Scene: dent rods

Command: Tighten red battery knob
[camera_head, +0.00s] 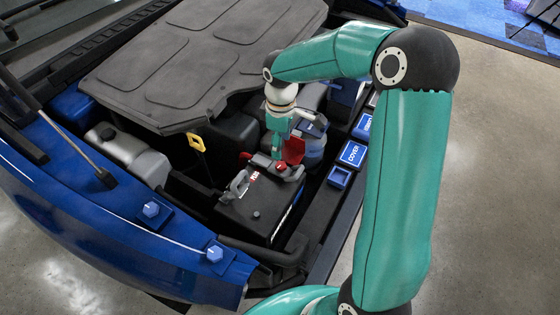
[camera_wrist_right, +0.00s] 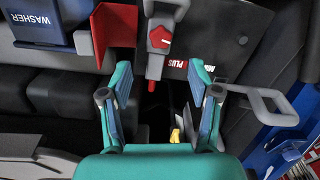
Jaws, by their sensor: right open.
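The red battery knob (camera_wrist_right: 160,38) sits on a grey terminal clamp in the right wrist view, just beyond and between my fingertips. It also shows small on the black battery (camera_head: 256,214) in the head view, as a red knob (camera_head: 281,167). A red flap (camera_wrist_right: 113,30) stands beside it, left in the wrist view. My right gripper (camera_wrist_right: 161,76) is open and empty, with a finger on each side of the clamp's line. In the head view my right gripper (camera_head: 279,150) hangs above the terminal. My left gripper is not in view.
A grey clamp with a loop handle (camera_wrist_right: 265,103) lies right of the fingers in the wrist view. A blue washer cap (camera_wrist_right: 40,22) is at upper left. A yellow dipstick handle (camera_head: 196,143) and a dark engine cover (camera_head: 205,60) stand left of the battery in the head view.

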